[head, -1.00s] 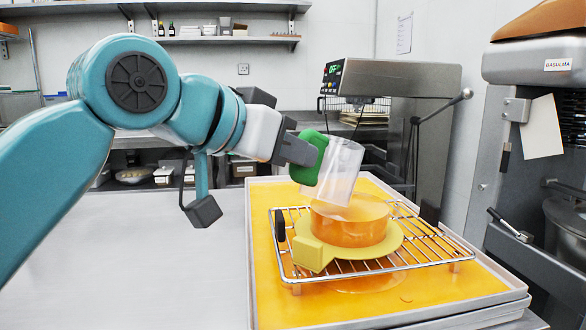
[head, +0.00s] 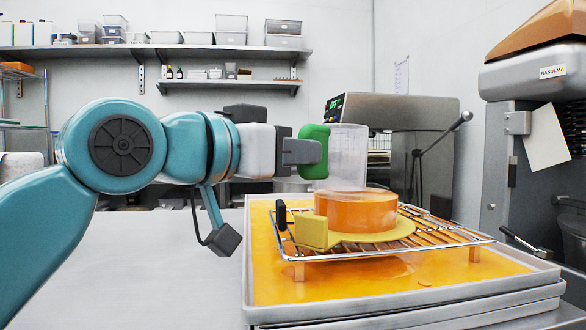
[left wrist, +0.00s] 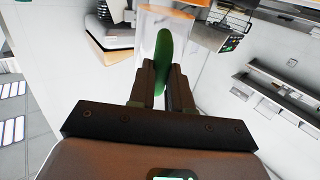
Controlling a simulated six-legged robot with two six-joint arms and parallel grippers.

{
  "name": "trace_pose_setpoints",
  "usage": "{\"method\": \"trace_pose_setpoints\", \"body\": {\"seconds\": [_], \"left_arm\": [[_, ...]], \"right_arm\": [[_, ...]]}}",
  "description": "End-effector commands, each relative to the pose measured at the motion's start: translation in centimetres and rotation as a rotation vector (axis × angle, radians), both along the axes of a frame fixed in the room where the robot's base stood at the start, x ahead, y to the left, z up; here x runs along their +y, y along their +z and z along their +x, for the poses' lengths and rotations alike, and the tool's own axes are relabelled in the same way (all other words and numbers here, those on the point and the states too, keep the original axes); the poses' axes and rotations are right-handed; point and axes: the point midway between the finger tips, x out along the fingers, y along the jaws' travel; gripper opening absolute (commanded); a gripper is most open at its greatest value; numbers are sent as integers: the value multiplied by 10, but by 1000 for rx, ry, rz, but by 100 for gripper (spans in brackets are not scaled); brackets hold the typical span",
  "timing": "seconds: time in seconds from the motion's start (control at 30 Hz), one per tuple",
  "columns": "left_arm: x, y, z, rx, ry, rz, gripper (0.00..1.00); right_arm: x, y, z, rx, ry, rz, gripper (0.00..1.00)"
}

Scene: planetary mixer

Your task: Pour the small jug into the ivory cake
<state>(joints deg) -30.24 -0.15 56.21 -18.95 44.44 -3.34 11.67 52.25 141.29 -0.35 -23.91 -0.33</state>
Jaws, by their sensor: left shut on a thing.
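My left gripper (head: 304,152) is shut on the green handle (head: 314,150) of the small clear jug (head: 347,155). The jug stands roughly upright, just above the cake's far side, and looks empty; whether they touch I cannot tell. In the left wrist view, the fingers (left wrist: 166,88) clasp the green handle (left wrist: 163,55), with the clear jug (left wrist: 150,35) beyond. The cake (head: 355,212) looks glossy orange all over, not ivory. It sits on a yellow board with an upright tab (head: 313,232). My right gripper is not in view.
The board rests on a wire rack (head: 455,238) with a black grip at its left. The rack stands over a tray (head: 515,269) covered in orange glaze. A grey machine (head: 400,115) stands behind, a mixer (head: 535,75) at right. The bench at left is clear.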

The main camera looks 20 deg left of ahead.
Motion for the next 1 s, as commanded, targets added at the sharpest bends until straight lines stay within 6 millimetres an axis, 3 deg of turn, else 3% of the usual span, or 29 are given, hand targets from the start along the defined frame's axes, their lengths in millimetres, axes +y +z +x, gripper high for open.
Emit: {"method": "trace_pose_setpoints", "body": {"seconds": [0.03, 0.1, 0.47, 0.87, 1.0], "left_arm": [[0, -11, 0, -21, 0, -7, 0], [0, -11, 1, -42, 0, -14, 0], [0, -5, 1, -55, 1, -19, 0], [0, 33, 1, -54, 1, -18, 0], [0, 35, 1, -53, 1, -18, 0]], "right_arm": [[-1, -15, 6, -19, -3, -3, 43], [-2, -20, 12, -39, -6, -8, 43], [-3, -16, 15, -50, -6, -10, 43], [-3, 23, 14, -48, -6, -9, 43], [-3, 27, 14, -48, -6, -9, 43]]}}
